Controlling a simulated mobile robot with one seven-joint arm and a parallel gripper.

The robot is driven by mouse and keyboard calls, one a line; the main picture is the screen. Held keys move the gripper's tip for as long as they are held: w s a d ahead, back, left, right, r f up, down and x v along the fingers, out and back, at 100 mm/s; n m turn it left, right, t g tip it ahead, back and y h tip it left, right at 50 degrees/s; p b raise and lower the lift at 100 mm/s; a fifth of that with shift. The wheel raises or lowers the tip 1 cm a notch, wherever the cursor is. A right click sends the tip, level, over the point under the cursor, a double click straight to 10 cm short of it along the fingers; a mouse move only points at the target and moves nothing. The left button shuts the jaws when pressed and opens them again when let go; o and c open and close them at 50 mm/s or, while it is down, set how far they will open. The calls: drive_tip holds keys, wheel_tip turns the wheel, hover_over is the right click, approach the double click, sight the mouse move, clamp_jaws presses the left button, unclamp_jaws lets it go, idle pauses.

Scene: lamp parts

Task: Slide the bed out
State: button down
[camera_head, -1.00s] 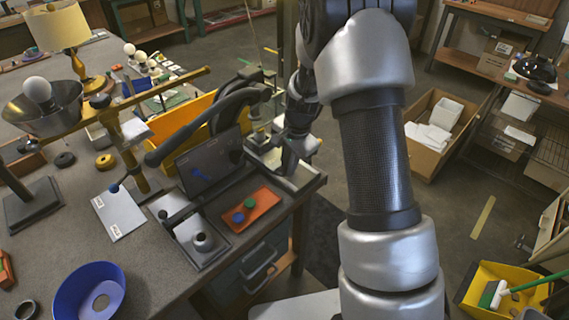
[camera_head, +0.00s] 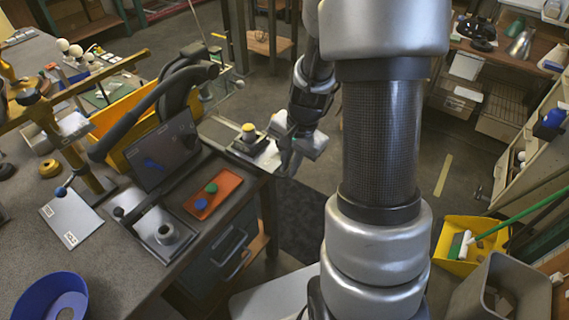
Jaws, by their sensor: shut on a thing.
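The bed (camera_head: 222,133) is a pale, flat slide beside the black machine with the dark screen (camera_head: 160,158). It reaches out to the right, near the bench edge. A dark block with a yellow-topped round part (camera_head: 248,130) sits on it. My gripper (camera_head: 284,152) is at the outer right end of the bed and is shut on it. The fingertips are small and partly hidden, so the exact grip point is unclear.
An orange tray (camera_head: 224,183) with a blue and a green piece lies in front of the screen. A yellow bin (camera_head: 115,118) stands behind the machine. A blue bowl (camera_head: 30,300) is at the lower left. Floor is open right of the bench.

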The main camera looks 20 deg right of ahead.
drive_tip(key=shift+s+f, duration=0.15)
drive_tip(key=shift+s, duration=0.25)
drive_tip(key=c, duration=1.8)
unclamp_jaws()
drive_tip(key=shift+s+d, duration=0.1)
drive_tip(key=r+p, duration=0.1)
drive_tip(key=r, duration=0.4)
drive_tip(key=s+d+r+p, duration=0.1)
drive_tip(key=r, duration=0.5)
drive_tip(key=s+r+p, duration=0.1)
drive_tip(key=r, duration=0.5)
drive_tip(key=shift+d+r, duration=0.2)
drive_tip(key=shift+d, duration=0.1)
